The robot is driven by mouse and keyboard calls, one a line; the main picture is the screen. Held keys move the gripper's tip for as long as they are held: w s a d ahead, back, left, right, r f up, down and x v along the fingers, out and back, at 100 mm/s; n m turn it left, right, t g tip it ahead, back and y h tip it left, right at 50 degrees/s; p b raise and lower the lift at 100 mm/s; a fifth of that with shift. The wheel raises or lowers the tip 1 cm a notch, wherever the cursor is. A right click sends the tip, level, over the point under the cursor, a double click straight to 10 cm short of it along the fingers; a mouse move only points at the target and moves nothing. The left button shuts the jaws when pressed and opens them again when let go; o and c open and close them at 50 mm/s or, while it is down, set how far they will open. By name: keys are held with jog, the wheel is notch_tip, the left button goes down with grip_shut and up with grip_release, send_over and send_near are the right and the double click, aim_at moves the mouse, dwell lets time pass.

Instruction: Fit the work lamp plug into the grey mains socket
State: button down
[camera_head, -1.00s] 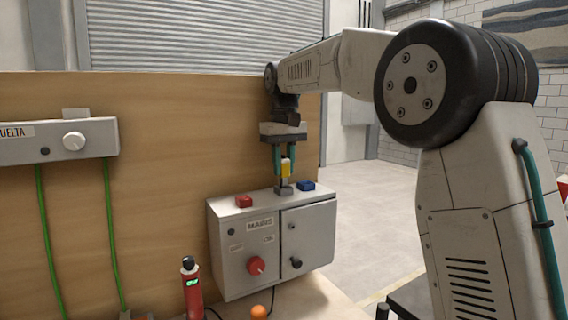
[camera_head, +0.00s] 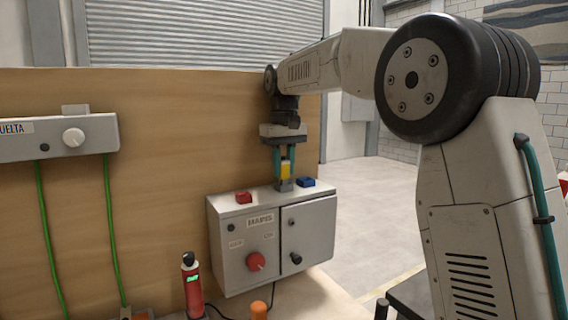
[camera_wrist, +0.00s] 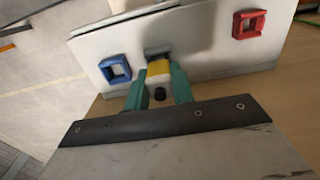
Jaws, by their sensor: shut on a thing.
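My gripper (camera_head: 285,164) points down over the top of the grey MAINS box (camera_head: 233,274), its teal fingers closed on the yellow work lamp plug (camera_head: 285,170). The plug is upright, its lower end at the grey mains socket (camera_head: 286,186), between a red socket (camera_head: 244,197) and a blue socket (camera_head: 306,182). In the wrist view the plug (camera_wrist: 158,69) sits between the fingertips with a black stub facing me. The grey socket (camera_wrist: 157,50) is partly hidden behind it. I cannot tell how deep the plug is in the socket.
A wooden panel (camera_head: 170,130) stands behind the box. A grey unit (camera_head: 40,142) with a white knob and green cables hangs at left. Open floor lies to the right.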

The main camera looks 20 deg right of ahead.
jog(key=shift+f, duration=0.6)
jog(key=c, duration=0.6)
grip_release()
jog(key=shift+c, duration=0.2)
jog(key=shift+r, duration=4)
jog(key=shift+w, duration=0.1)
